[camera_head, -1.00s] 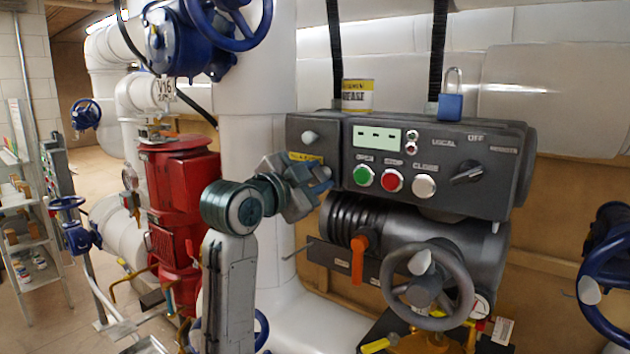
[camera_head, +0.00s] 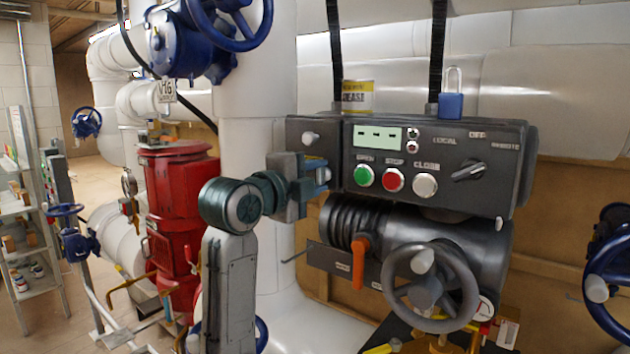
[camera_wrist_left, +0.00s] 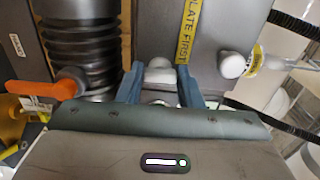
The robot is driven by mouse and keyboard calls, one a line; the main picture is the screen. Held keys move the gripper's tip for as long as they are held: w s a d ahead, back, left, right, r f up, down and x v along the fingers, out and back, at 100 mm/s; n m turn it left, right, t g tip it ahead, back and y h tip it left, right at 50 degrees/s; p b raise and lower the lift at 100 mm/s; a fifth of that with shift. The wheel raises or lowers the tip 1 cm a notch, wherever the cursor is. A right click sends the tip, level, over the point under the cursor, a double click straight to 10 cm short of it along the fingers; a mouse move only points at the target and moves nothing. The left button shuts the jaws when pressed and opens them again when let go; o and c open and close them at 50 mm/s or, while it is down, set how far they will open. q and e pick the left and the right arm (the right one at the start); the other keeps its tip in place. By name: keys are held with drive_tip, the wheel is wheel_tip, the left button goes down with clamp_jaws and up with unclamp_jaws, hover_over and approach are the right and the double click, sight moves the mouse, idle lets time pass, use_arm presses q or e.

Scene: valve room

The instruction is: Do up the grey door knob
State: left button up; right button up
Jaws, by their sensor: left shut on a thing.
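The grey control box (camera_head: 440,160) has a narrow door section at its left end with two pale grey knobs. The upper knob (camera_head: 310,138) is free; it also shows in the wrist view (camera_wrist_left: 232,65). The lower knob (camera_wrist_left: 159,68) sits between the blue fingers of my left gripper (camera_head: 320,176), which is shut on it. In the head view my gripper mostly hides this knob. A yellow label (camera_wrist_left: 187,32) lies between the two knobs in the wrist view. My right gripper is not in view.
Push buttons and a black selector (camera_head: 468,171) are on the box front. Below are an orange lever (camera_head: 360,260) and a grey handwheel (camera_head: 428,288). A padlock (camera_head: 451,104) and a yellow can (camera_head: 357,96) stand on top. A red unit (camera_head: 178,210) stands at left.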

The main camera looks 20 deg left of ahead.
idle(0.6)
use_arm(q)
drive_tip(key=o, duration=1)
drive_tip(key=b+v, duration=0.4)
drive_tip(key=v, duration=0.6)
drive_tip(key=shift+s+a, duration=0.1)
drive_tip(key=shift+s, duration=0.3)
